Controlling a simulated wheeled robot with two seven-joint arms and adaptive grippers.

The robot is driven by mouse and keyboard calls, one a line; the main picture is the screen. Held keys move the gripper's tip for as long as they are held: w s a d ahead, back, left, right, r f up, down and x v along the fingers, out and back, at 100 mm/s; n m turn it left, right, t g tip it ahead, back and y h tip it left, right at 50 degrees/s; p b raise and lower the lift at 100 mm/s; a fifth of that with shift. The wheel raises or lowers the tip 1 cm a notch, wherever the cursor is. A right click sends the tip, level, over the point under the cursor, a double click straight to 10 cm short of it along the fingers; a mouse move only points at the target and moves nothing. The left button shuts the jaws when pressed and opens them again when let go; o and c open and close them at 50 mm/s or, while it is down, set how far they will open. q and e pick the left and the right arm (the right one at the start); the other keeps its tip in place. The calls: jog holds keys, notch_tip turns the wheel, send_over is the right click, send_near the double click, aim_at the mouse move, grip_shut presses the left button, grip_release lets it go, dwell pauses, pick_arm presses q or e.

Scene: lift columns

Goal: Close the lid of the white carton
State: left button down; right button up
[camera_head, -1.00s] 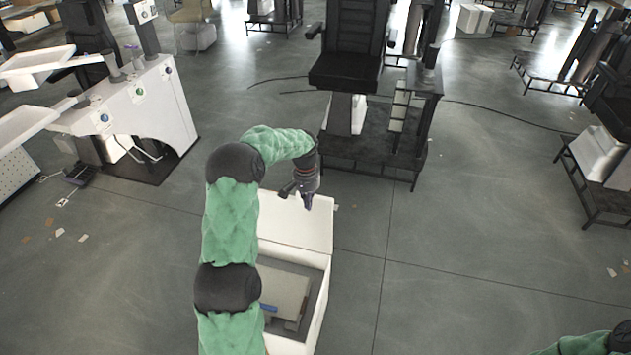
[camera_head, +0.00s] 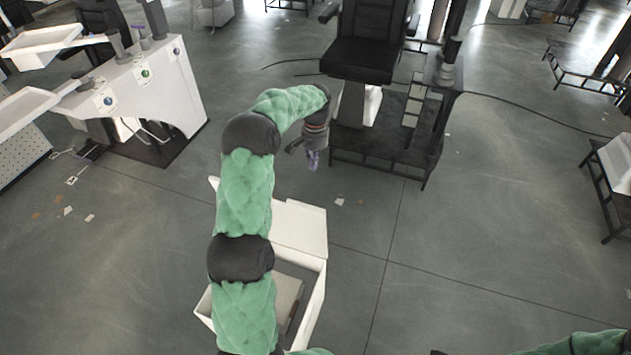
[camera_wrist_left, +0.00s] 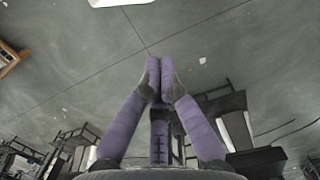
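The white carton (camera_head: 312,312) stands on the floor at the bottom middle of the head view, partly hidden behind my left arm. Its white lid (camera_head: 302,228) is open and extends from the far side of the carton. A flat beige-grey item lies inside, mostly covered by my arm. My left gripper (camera_head: 312,160) hangs beyond the lid's far edge, apart from it. In the left wrist view its purple fingers (camera_wrist_left: 159,72) meet at the tips with nothing visible between them. My right arm shows only at the bottom right corner; its gripper is out of view.
A black chair (camera_head: 362,52) on a dark platform (camera_head: 385,140) stands just beyond my left gripper. A white workstation (camera_head: 150,95) with trays is at the left. Small scraps (camera_head: 340,201) lie on the floor. The floor right of the carton is clear.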

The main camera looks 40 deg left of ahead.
pick_arm(q)
jog(key=s+d+f, duration=0.1)
jog(key=s+f, duration=0.4)
jog(key=f, duration=0.5)
jog(key=shift+s+d+b, duration=0.15)
jog(key=shift+d+b, duration=0.1)
jog(key=shift+b, duration=0.1)
jog(key=shift+f, duration=0.1)
